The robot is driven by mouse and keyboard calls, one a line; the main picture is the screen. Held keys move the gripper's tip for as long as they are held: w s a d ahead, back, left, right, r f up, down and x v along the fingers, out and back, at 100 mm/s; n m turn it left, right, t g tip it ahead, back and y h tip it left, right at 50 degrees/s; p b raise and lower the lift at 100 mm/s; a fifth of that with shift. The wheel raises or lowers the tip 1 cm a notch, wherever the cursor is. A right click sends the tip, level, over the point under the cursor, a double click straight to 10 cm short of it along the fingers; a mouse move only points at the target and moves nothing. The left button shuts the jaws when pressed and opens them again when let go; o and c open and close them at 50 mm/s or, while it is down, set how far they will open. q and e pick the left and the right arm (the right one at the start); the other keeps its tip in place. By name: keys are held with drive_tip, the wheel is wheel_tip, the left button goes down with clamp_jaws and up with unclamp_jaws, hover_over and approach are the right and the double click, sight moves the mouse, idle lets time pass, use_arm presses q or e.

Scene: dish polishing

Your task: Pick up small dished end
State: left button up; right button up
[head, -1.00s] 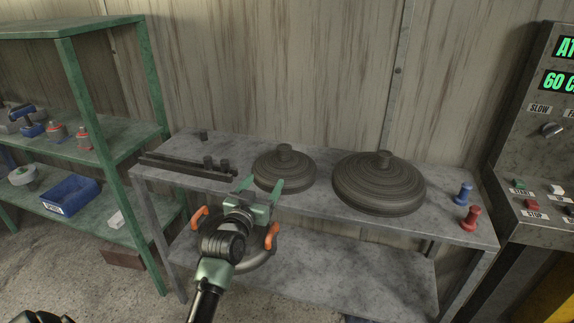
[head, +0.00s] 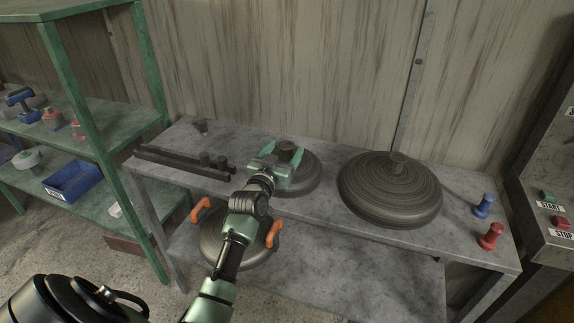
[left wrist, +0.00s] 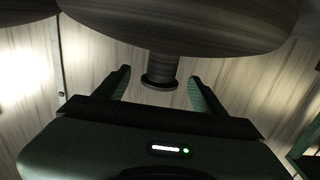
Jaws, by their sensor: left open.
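The small dished end (head: 309,177) is a dark grey ridged dome with a short knob on top, lying on the metal table. My left gripper (head: 285,150) is open over it, with its green fingers on either side of the knob. In the left wrist view, the small dished end (left wrist: 180,30) fills the top and its knob (left wrist: 162,68) stands between the two spread fingers (left wrist: 160,85), with gaps on both sides. The gripper hides part of the dome in the head view. My right gripper is not in view.
A large dished end (head: 390,198) lies to the right on the table. Blue (head: 484,206) and red (head: 491,236) knobbed pieces stand at the right end. Dark bars (head: 180,160) lie at the left. A disc with orange handles (head: 236,246) is on the lower shelf.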

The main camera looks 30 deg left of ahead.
use_arm(q)
drive_tip(key=shift+x, duration=0.8)
drive_tip(key=shift+w+a, duration=0.1)
drive_tip(key=shift+w, duration=0.25)
clamp_jaws()
drive_tip(key=shift+r, duration=0.25)
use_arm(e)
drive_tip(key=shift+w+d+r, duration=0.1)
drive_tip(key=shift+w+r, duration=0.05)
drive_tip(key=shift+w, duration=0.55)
